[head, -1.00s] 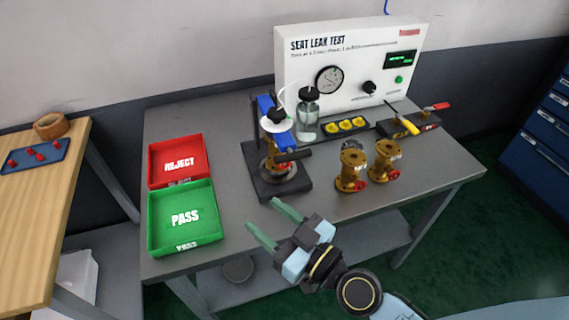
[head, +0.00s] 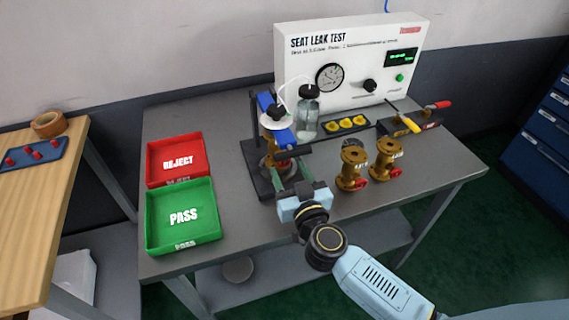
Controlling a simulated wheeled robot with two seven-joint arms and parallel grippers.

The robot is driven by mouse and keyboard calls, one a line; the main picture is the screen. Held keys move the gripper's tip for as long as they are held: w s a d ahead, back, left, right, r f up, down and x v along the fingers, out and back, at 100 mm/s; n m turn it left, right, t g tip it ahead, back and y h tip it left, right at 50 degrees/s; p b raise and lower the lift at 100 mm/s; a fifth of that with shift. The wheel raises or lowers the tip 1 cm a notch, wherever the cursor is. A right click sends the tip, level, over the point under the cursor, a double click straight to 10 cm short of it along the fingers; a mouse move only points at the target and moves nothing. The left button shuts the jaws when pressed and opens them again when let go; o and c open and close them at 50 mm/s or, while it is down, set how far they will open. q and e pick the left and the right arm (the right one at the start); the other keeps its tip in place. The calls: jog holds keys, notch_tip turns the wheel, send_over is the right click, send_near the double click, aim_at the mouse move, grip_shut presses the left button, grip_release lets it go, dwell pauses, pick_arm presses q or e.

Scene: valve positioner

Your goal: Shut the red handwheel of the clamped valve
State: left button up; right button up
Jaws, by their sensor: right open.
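The clamped valve (head: 284,155) stands in a dark fixture (head: 256,176) with a blue clamp (head: 266,104), left of centre on the grey bench. Only a little of its brass body shows under the clamp. I cannot make out its red handwheel clearly; it faces my right gripper, whose fingers overlap that spot. My right gripper (head: 287,173) is open, its two green fingers pointing at the front of the valve, one to each side. Whether they touch the handwheel I cannot tell. My left gripper is not in view.
Two loose brass valves (head: 352,167) with red handwheels stand right of the fixture. A glass bottle (head: 308,118) and the seat leak test panel (head: 350,70) stand behind. The red reject tray (head: 178,183) and green pass tray (head: 183,245) lie left.

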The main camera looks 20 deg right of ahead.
aim_at(284, 162)
jog(key=w, duration=0.3)
jog(key=shift+w+b, duration=0.3)
jog(key=shift+b, duration=0.05)
jog(key=shift+w+a, duration=0.1)
jog(key=shift+w, duration=0.2)
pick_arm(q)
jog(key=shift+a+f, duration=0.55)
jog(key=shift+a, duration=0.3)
pick_arm(e)
jog(key=shift+c, duration=0.2)
jog(key=c, duration=0.9)
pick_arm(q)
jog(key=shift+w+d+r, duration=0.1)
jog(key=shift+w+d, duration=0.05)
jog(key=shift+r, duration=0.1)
